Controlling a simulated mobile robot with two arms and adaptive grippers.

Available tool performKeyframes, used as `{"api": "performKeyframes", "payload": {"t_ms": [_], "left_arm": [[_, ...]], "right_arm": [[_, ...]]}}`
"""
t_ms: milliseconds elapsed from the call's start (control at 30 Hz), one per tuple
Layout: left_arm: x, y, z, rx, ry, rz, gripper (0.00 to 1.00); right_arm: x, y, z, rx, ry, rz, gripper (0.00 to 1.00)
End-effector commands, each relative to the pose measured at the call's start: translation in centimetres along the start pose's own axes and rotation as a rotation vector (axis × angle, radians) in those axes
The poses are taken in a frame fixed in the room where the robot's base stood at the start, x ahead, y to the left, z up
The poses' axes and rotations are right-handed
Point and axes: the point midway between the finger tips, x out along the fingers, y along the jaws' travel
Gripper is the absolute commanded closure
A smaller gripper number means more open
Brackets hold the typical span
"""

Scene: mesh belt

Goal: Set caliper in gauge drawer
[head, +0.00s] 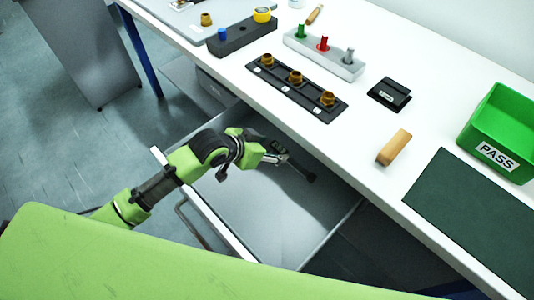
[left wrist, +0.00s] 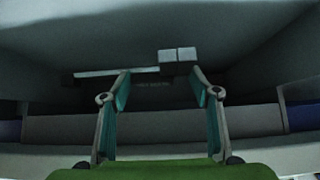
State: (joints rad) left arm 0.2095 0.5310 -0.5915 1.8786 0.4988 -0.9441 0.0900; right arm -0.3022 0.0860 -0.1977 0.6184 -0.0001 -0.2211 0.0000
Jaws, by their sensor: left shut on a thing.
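The gauge drawer (head: 262,218) is pulled open below the bench, a grey tray with a white front edge. My left gripper (head: 284,160) is over the inside of the drawer, near its bench side, and is shut on the caliper (head: 305,173). The caliper shows as a small dark piece past the fingertips. In the left wrist view the caliper (left wrist: 178,59) shows as a pale bar with blocky parts at the fingertips of my left gripper (left wrist: 160,82). Whether it touches the drawer floor I cannot tell. My right gripper is not in view.
On the white bench (head: 350,140) stand a black rack (head: 270,78) with brass fittings, a white block with coloured plugs (head: 322,55), a wooden block (head: 394,147), a black stand (head: 389,94), a dark mat (head: 480,215) and a green PASS bin (head: 503,130). The bench edge overhangs the drawer's back.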

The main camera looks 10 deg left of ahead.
Motion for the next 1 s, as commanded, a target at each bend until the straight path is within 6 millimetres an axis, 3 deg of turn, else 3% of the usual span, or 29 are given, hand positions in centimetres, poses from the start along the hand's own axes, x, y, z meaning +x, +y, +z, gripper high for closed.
{"api": "performKeyframes", "payload": {"t_ms": [300, 500, 867, 900, 933, 1000], "left_arm": [[2.3, -2.2, 1.4, -0.001, 0.002, -0.002, 0.77], [4.0, -2.0, 3.2, 0.001, 0.002, -0.001, 0.77], [4.3, -2.0, 3.5, 0.001, 0.004, -0.001, 0.77], [4.3, -2.0, 3.6, 0.002, 0.002, -0.001, 0.36], [4.3, -2.0, 3.6, 0.002, 0.002, -0.001, 0.28], [4.3, -2.0, 3.6, 0.002, 0.002, -0.001, 0.27]], "right_arm": [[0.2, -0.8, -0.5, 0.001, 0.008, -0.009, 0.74], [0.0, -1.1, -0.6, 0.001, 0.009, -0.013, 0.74], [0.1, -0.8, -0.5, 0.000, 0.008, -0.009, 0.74], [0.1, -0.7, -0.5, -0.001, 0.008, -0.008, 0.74], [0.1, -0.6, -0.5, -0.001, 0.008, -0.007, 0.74], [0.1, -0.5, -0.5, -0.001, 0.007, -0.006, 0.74]]}}
